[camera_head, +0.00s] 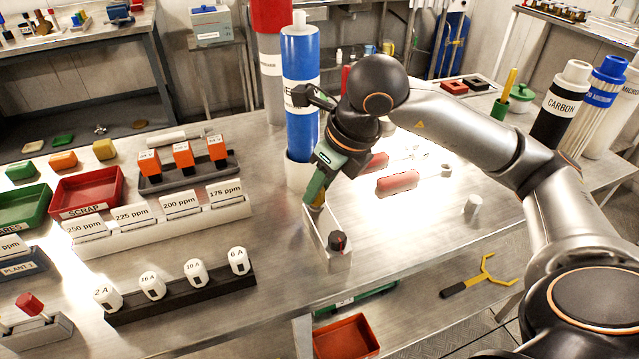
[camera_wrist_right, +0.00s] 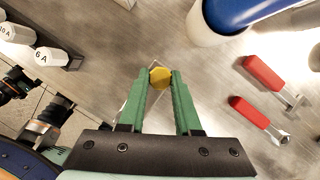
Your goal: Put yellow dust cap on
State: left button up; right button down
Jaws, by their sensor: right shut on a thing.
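My right gripper (camera_head: 316,196) reaches down over the bench in the head view. Its green fingers are closed on the yellow dust cap, which shows between the fingertips in the right wrist view (camera_wrist_right: 160,77). In the head view the fingers mostly hide the cap. The cap is at the far end of a narrow pale holder (camera_head: 338,262), which carries a dark, red-marked knob (camera_head: 338,241) at its near end. I cannot tell whether the cap touches the holder. My left gripper does not show clearly in either view.
A blue and white cylinder (camera_head: 300,90) stands just behind my right gripper. Red-handled tools (camera_head: 398,182) lie to the right, near a small grey cylinder (camera_head: 472,206). A dark rack of white plugs (camera_head: 180,290) and a labelled white rack (camera_head: 160,225) stand left.

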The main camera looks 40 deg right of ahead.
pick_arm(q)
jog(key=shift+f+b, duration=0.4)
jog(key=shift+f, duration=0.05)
pick_arm(e)
jog(key=shift+f, duration=0.5)
jog(key=c, duration=0.5)
grip_release()
jog(key=shift+s+d+r, duration=0.1)
jog(key=shift+s+r, duration=0.05)
jog(key=shift+r, duration=0.55)
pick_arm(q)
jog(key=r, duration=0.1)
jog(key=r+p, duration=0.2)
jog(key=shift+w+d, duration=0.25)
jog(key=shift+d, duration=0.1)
pick_arm(e)
jog(key=v, duration=1.1)
jog(key=shift+s, duration=0.25)
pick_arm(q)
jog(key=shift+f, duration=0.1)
